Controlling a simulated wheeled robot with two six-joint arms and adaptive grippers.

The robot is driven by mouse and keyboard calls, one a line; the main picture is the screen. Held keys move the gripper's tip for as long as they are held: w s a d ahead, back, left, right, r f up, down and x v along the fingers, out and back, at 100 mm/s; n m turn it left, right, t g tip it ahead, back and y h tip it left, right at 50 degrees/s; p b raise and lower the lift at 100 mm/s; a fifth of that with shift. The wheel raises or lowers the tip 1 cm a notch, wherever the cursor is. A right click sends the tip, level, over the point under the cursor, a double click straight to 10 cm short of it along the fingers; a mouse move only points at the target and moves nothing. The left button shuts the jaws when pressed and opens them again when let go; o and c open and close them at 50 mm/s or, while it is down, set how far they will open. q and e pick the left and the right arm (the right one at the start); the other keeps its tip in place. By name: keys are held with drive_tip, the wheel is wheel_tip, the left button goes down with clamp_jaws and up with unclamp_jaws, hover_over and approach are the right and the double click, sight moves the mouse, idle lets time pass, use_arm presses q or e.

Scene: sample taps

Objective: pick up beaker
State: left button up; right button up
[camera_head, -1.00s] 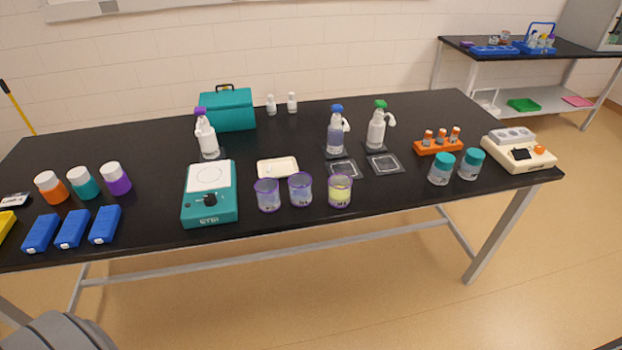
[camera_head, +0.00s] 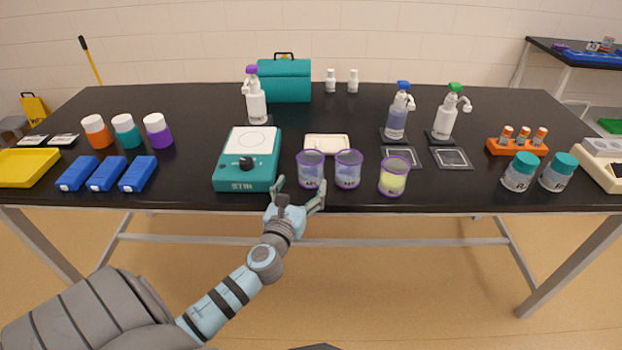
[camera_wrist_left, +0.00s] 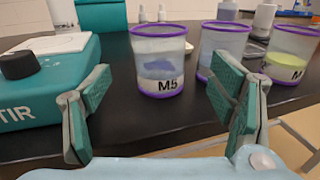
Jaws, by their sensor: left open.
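Three purple-rimmed beakers stand upright near the table's front edge. The left beaker (camera_head: 311,170) holds a little bluish liquid and shows the label M5 in the left wrist view (camera_wrist_left: 159,62). The middle beaker (camera_head: 347,169) also looks bluish; it is partly behind my finger in the wrist view (camera_wrist_left: 222,45). The right beaker (camera_head: 393,178) holds yellow liquid and shows in the wrist view (camera_wrist_left: 291,52). My left gripper (camera_head: 298,190) is open and empty at the front edge. In the wrist view its fingers (camera_wrist_left: 163,100) stand apart, with the M5 beaker ahead between them, untouched.
A teal stirrer (camera_head: 247,160) stands just left of my gripper. A white tray (camera_head: 327,143) lies behind the beakers. Spray bottles (camera_head: 396,115) stand farther back. Blue boxes (camera_head: 107,174) lie at left, and teal-capped jars (camera_head: 521,172) stand at right.

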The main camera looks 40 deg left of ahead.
sight(314, 159)
use_arm(q)
drive_tip(key=b+x, duration=0.1)
drive_tip(key=x, duration=0.8)
drive_tip(key=shift+f, duration=0.2)
drive_tip(key=shift+r, duration=0.1)
drive_tip(key=c, duration=1.3)
drive_tip(key=shift+r, duration=0.15)
